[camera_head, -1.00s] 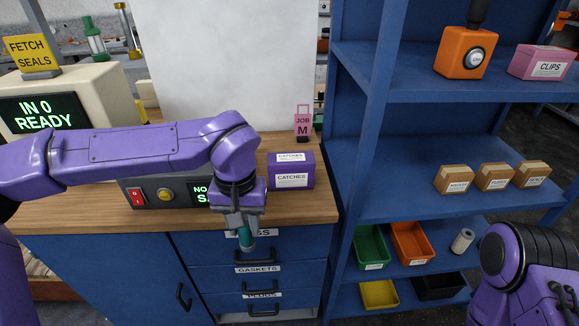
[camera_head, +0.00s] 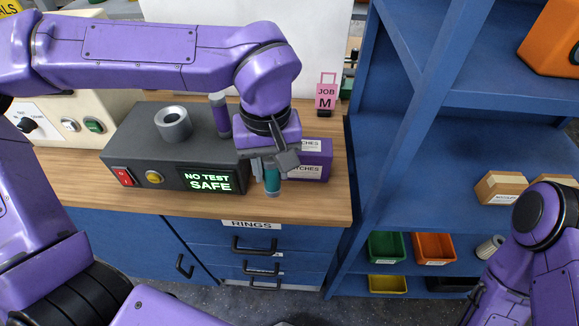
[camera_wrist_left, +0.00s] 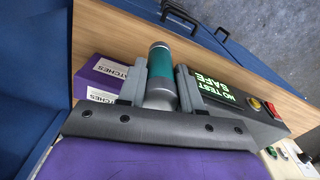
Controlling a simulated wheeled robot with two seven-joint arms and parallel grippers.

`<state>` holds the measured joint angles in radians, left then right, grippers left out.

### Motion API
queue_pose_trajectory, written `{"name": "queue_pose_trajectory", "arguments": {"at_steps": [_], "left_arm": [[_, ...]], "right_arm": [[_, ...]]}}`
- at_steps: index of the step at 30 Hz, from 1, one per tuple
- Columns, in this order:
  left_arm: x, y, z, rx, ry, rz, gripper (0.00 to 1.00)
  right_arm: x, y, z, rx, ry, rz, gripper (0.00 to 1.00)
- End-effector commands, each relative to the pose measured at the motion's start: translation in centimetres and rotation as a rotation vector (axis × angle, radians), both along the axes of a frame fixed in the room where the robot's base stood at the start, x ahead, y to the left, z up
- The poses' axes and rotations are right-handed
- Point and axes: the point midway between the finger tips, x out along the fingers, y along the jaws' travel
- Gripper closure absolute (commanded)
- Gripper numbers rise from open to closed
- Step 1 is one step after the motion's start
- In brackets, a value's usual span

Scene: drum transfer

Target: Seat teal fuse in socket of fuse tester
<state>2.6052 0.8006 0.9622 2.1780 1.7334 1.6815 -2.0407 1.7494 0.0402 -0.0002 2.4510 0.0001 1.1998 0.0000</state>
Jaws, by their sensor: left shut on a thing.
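The teal fuse (camera_head: 272,181) is held by my left gripper (camera_head: 268,172), to the right of the fuse tester and in front of the purple catches box. It hangs roughly upright. In the left wrist view the fuse (camera_wrist_left: 160,68), teal with grey metal ends, sits between the two fingers (camera_wrist_left: 160,95). The fuse tester (camera_head: 140,150) is a dark grey box on the wooden counter. Its ring-shaped metal socket (camera_head: 173,124) stands on top, open upward. Its green display (camera_head: 208,182) reads "NO TEST SAFE". My right gripper is not in view, only its arm.
A purple cylinder (camera_head: 220,116) stands by the tester's right rear, partly near my arm. The purple catches box (camera_head: 318,160) is partly hidden by the gripper. A pink job tag (camera_head: 326,94) stands behind. A blue shelf (camera_head: 470,150) rises on the right.

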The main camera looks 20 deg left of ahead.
Motion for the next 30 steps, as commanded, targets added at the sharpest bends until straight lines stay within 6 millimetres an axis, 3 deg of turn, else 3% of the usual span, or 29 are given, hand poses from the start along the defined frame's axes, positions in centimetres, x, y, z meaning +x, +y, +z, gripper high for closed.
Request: {"name": "queue_pose_trajectory", "arguments": {"at_steps": [6, 12, 16, 29, 30], "left_arm": [[4.0, -0.4, -4.3, 0.002, 0.002, -0.003, 1.00], [5.8, -0.6, -6.5, 0.001, 0.002, -0.005, 1.00], [5.7, -0.6, -8.8, 0.001, 0.002, -0.007, 1.00], [5.7, -0.6, -9.6, 0.000, 0.001, -0.006, 1.00], [5.7, -0.6, -9.6, 0.000, 0.000, -0.005, 0.56]], "right_arm": [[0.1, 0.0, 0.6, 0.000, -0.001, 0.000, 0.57], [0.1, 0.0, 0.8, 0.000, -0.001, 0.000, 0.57], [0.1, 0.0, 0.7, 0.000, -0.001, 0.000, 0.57], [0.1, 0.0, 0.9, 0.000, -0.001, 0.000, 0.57], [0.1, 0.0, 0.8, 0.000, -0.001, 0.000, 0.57]]}}
